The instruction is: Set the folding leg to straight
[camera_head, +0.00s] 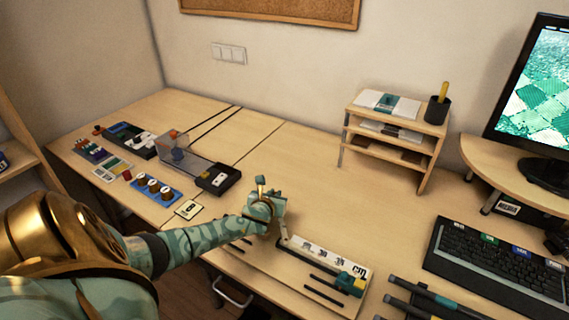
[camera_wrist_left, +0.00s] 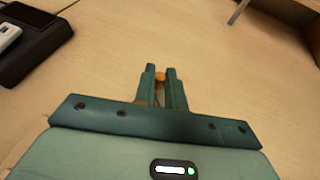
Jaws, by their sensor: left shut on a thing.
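The folding leg appears to be the jointed linkage on the white printed board (camera_head: 327,256) at the front of the desk. Its dark bar (camera_head: 312,264) runs along the board to a teal block (camera_head: 350,283) at the right end. A short pale link (camera_head: 284,232) rises from the bar's left end towards my left gripper (camera_head: 268,204). In the left wrist view, my left gripper (camera_wrist_left: 161,74) is shut on a small orange piece (camera_wrist_left: 160,76) between its fingertips. The head view does not show clearly how this piece joins the leg. My right gripper is not in view.
A blue tray with round knobs (camera_head: 157,188) and a clear-sided box (camera_head: 180,155) stand to the left. A wooden shelf (camera_head: 395,140) is at the back. A keyboard (camera_head: 497,263) and dark bars (camera_head: 432,303) lie right. The desk's middle is clear.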

